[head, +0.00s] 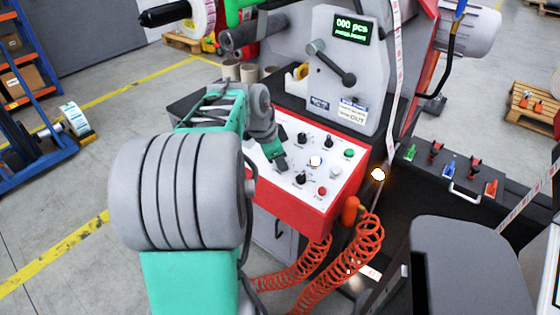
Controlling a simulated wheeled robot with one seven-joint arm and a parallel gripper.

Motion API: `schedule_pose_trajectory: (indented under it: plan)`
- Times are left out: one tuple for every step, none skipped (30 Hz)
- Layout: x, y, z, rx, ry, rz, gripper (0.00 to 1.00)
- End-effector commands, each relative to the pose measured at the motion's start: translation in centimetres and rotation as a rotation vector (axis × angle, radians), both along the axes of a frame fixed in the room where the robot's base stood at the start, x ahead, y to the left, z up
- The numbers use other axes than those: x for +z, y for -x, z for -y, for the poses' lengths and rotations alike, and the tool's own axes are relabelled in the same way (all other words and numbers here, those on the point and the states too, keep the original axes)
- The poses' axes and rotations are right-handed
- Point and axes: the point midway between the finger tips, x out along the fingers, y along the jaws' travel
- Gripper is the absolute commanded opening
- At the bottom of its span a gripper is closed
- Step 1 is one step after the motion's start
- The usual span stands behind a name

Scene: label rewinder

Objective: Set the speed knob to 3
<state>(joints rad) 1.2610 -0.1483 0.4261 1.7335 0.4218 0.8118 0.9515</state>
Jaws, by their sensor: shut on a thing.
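The white control panel (334,156) with a red front is on the machine in the middle of the head view. My gripper (281,166) reaches down to the panel's left part. It is shut on a knob there, which the fingers hide. Black knobs show at the back left (302,138), back middle (328,141) and front (301,178) of the panel. The labels are too small to read, so I cannot tell the speed knob by its marking or see the held knob's setting.
Beside the knobs are a green button (349,153), a red button (322,191) and a lit white button (315,161). A black crank lever (332,63) stands out above the panel. An orange coiled hose (340,262) hangs below it.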

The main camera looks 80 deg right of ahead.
Motion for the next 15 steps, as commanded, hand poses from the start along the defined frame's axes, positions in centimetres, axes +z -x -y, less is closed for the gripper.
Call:
schedule_pose_trajectory:
  plan:
    - [-0.04, 0.04, 0.01, -0.008, 0.001, 0.001, 0.00]
    - [-0.03, 0.04, 0.01, -0.011, 0.001, 0.002, 0.00]
    - [-0.01, 0.04, 0.00, -0.014, 0.002, 0.003, 0.00]
    - [0.00, 0.05, 0.01, -0.016, 0.001, 0.003, 0.00]
    - [0.01, 0.04, 0.00, -0.017, 0.001, 0.003, 0.00]
    - [0.02, 0.05, -0.01, -0.018, 0.002, 0.004, 0.00]
    - [0.02, 0.05, -0.01, -0.018, 0.002, 0.004, 0.00]
    - [0.03, 0.05, -0.01, -0.018, 0.002, 0.004, 0.00]
    - [0.03, 0.05, -0.01, -0.018, 0.002, 0.004, 0.00]
    - [0.03, 0.05, -0.01, -0.018, 0.002, 0.004, 0.00]
    - [0.03, 0.05, -0.01, -0.018, 0.002, 0.004, 0.00]
    - [0.03, 0.05, -0.01, -0.018, 0.002, 0.004, 0.00]
    - [0.03, 0.05, -0.01, -0.017, 0.001, 0.003, 0.00]
    - [0.02, 0.06, 0.00, -0.017, 0.001, 0.003, 0.00]
    - [0.02, 0.05, 0.00, -0.017, 0.001, 0.003, 0.29]
